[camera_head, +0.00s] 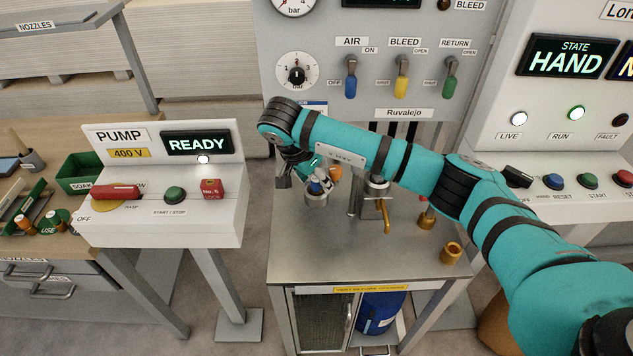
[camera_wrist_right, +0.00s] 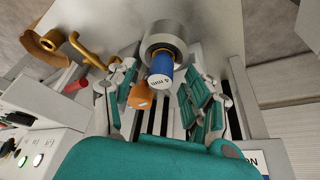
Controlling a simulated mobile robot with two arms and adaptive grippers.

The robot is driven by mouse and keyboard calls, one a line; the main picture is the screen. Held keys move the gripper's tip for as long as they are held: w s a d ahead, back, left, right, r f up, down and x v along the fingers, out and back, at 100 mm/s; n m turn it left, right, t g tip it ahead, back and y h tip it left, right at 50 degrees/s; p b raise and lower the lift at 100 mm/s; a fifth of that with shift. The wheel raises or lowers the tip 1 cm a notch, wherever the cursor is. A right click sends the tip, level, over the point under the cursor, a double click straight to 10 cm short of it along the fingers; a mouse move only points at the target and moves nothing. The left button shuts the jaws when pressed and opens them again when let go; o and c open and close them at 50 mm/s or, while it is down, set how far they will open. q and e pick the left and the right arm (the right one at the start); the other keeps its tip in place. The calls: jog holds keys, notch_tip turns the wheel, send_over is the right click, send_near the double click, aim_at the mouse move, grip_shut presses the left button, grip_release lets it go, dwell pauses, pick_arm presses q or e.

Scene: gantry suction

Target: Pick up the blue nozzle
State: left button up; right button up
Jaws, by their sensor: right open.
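The blue nozzle (camera_wrist_right: 160,70) has a white end face marked in mm. In the right wrist view it stands at a round grey metal fitting (camera_wrist_right: 165,42). In the head view it shows as a small blue patch (camera_head: 316,187) on the metal cart, partly covered by my gripper. My right gripper (camera_head: 312,180) is at the nozzle. In the wrist view its teal-padded fingers (camera_wrist_right: 160,92) are spread on either side of the nozzle, with a gap on each side. My left gripper is in neither view.
An orange nozzle (camera_wrist_right: 140,95) sits close beside the blue one. A brass lever (camera_head: 386,214) and a brass ring (camera_head: 451,252) are to the right on the cart top (camera_head: 330,262). The valve panel (camera_head: 375,95) rises behind; the pump box (camera_head: 160,215) is left.

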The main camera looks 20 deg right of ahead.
jog(key=shift+w+d+f, duration=0.1)
jog(key=shift+d+f, duration=0.1)
jog(key=shift+f, duration=0.35)
grip_shut()
jog(key=shift+r, duration=0.15)
